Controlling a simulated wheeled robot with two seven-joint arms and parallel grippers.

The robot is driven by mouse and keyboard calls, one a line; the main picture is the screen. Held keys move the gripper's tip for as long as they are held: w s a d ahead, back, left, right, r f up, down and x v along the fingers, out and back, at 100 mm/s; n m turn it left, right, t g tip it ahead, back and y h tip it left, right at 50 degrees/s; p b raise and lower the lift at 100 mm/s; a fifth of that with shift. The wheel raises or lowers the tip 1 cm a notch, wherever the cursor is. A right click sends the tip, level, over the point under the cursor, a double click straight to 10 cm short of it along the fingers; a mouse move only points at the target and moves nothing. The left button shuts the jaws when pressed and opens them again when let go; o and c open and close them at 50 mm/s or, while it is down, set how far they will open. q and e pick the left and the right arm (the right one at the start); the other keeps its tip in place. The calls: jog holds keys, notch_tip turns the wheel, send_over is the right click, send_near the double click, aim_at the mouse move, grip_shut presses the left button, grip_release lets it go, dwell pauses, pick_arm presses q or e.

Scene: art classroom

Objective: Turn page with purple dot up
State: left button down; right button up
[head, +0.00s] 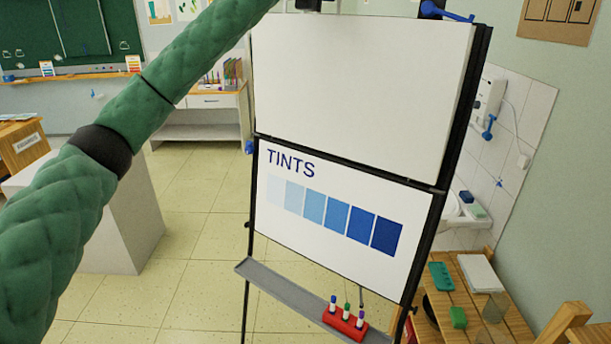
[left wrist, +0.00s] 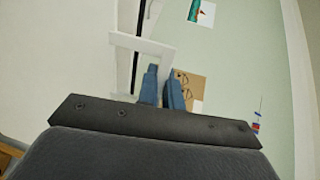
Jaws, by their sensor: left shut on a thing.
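The flip chart stands on a black easel (head: 465,110) in the head view. A blank white page (head: 355,85) hangs over its upper half. Below it is a page with the word TINTS (head: 345,255) and a row of blue squares. No purple dot shows in either view. My left arm reaches up past the chart's top left, and its gripper is not clearly seen there. In the left wrist view my left gripper (left wrist: 163,92) is shut on a white handle-like strip (left wrist: 140,43), whose link to the page I cannot tell. My right gripper is not in view.
A grey ledge (head: 290,293) below the chart holds a red marker stand (head: 345,322) with a few markers. A wooden table (head: 480,300) stands close at the right, near a sink and the wall. Clear floor (head: 195,240) lies to the left.

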pick_arm(q)
jog(key=shift+r+x, duration=0.2)
jog(key=shift+x, duration=1.55)
jog(key=shift+r+x, duration=0.2)
jog(key=shift+x, duration=1.55)
jog(key=c, duration=1.5)
grip_release()
jog(key=shift+s, duration=0.1)
jog(key=shift+b+v, duration=1.2)
jog(key=shift+v, duration=4.65)
